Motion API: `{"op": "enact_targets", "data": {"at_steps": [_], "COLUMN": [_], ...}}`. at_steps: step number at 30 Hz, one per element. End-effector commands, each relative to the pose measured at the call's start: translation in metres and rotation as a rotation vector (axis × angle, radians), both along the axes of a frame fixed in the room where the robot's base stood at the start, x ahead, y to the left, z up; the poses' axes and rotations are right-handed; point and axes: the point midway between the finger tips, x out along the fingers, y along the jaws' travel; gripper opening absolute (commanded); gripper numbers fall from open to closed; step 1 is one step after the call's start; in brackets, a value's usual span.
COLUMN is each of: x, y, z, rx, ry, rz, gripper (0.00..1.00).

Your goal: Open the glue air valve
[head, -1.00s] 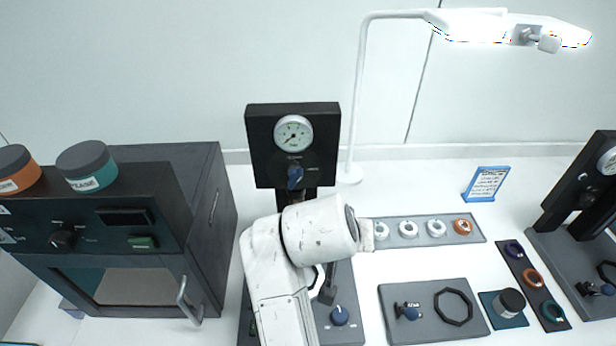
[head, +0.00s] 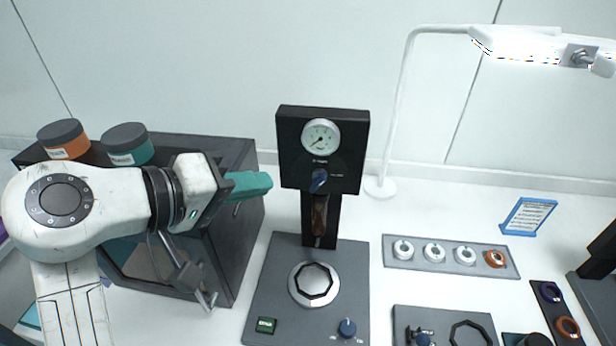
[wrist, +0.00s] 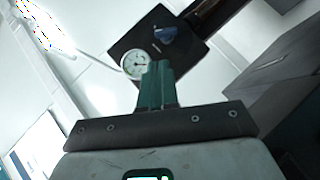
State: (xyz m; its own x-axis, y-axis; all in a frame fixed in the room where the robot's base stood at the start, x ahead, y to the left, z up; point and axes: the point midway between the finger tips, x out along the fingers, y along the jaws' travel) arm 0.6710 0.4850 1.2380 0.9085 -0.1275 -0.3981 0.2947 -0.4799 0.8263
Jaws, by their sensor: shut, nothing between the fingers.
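A black upright panel (head: 290,150) carries a round white gauge (head: 320,137) and a blue knob (head: 320,181) below it, which I take to be the air valve. Its small label is too blurred to read. My gripper (head: 268,184), with teal fingers, is shut and empty. It points right and is left of the panel, apart from the knob in the picture. In the wrist view the shut fingers (wrist: 157,68) point at the panel, with the gauge (wrist: 134,64) left of the tips and the blue knob (wrist: 165,36) beyond them.
A black oven-like box (head: 235,260) with jars on top stands behind my arm. A tray of rings (head: 450,254) lies right.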

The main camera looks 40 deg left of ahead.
Motion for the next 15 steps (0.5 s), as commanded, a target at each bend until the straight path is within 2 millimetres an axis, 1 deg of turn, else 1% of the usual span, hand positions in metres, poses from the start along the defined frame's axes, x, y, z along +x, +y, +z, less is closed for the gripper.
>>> {"op": "enact_targets", "data": {"at_steps": [5,8,11,15], "x": [0.001,0.007,0.018,0.041], "y": [-0.001,-0.002,-0.003,-0.006], "z": [-0.001,-0.003,-0.007,-0.016], "rx": [0.001,-0.001,-0.002,-0.001], "ry": [0.001,0.002,0.003,0.003], "rz": [-0.001,-0.002,-0.003,-0.003], "gripper": [0.00,0.00,0.00,0.00]}}
